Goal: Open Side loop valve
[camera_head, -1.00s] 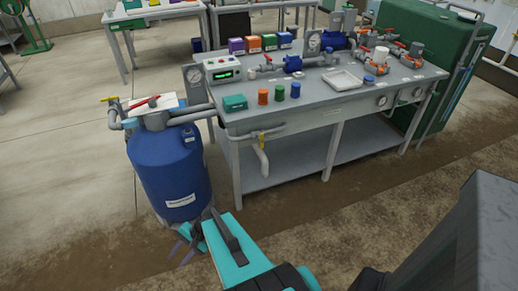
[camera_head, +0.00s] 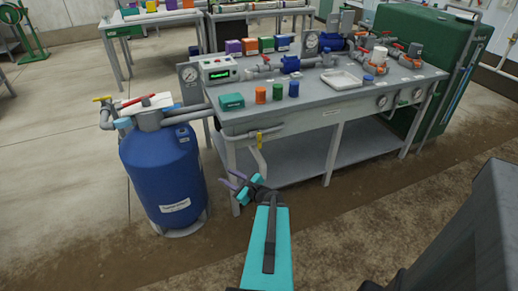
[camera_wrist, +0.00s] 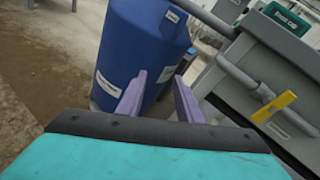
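My gripper (camera_head: 234,184) has purple fingers and is in front of the bench's left end, to the right of the blue tank (camera_head: 163,178). In the wrist view its fingers (camera_wrist: 160,98) are apart with nothing between them. A valve with a yellow handle (camera_head: 262,136) sits on a grey pipe below the bench's front edge; in the wrist view the yellow handle (camera_wrist: 273,107) is to the right of the fingers, apart from them. Other valves have a red handle (camera_head: 134,101) and a yellow handle (camera_head: 103,99) above the tank. I cannot read which one is the side loop valve.
The grey bench (camera_head: 340,113) carries a control box (camera_head: 219,70), coloured bottles, a white tray (camera_head: 341,81) and red-handled valves. A green tank (camera_head: 425,50) stands at the right. The floor in front of the bench is clear.

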